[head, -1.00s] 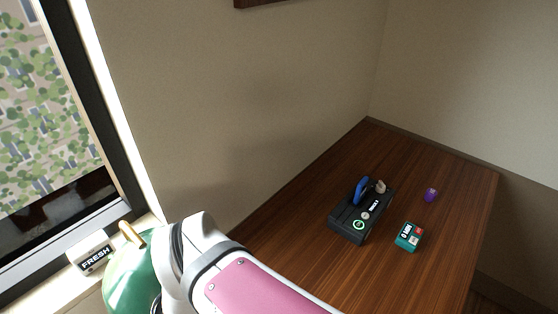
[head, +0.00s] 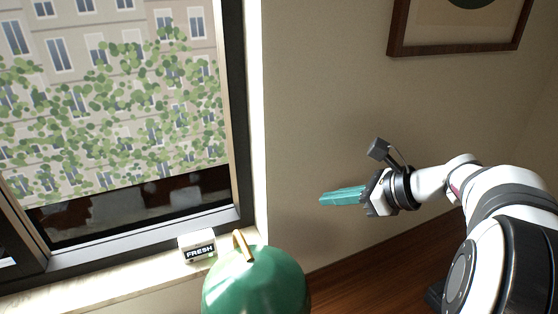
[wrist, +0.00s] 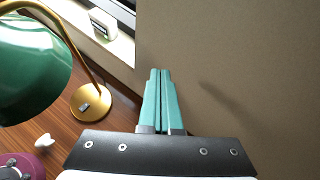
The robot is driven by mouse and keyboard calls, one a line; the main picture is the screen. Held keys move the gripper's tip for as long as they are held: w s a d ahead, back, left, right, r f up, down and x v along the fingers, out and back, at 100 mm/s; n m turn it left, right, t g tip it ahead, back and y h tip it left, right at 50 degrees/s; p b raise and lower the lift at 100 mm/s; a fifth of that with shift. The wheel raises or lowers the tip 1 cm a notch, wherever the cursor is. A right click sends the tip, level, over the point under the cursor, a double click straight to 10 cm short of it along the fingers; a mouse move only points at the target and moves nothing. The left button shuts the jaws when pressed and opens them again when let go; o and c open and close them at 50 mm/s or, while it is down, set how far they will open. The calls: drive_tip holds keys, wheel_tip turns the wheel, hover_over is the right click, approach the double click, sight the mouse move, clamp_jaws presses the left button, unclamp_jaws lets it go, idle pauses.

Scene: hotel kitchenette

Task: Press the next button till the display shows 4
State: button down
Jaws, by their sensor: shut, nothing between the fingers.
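My gripper (head: 343,196) is in the middle of the head view, in front of the beige wall and above the wooden table. Its teal fingers point left and are shut with nothing between them. In the wrist view the two fingers (wrist: 160,100) lie side by side, pointing toward the wall. The device with the button and display is not in either view now, so its reading cannot be seen.
A green lamp (head: 256,284) stands in front of the window; its gold base (wrist: 91,102) rests on the wooden table (head: 350,285). A white box marked FRESH (head: 198,245) sits on the sill. A framed picture (head: 460,25) hangs on the wall.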

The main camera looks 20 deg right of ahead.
drive_tip(key=s+d+f+m+h, duration=0.15)
drive_tip(key=s+d+f, duration=0.25)
drive_tip(key=d, duration=0.5)
drive_tip(key=s+d+f+n+h, duration=0.1)
drive_tip(key=s+d+f+h, duration=0.25)
drive_tip(key=d, duration=0.65)
drive_tip(key=s+d+f+h, duration=0.1)
drive_tip(key=s+d+f, duration=0.3)
drive_tip(key=s+d, duration=0.2)
drive_tip(key=s+d+f+m+g+h, duration=0.1)
drive_tip(key=s+d+f, duration=0.4)
drive_tip(key=s+d, duration=0.2)
drive_tip(key=shift+s+h, duration=0.4)
drive_tip(key=shift+s, duration=0.45)
drive_tip(key=shift+f, duration=0.1)
drive_tip(key=shift+f, duration=4.3)
drive_tip(key=shift+f, duration=0.1)
drive_tip(key=shift+f, duration=0.3)
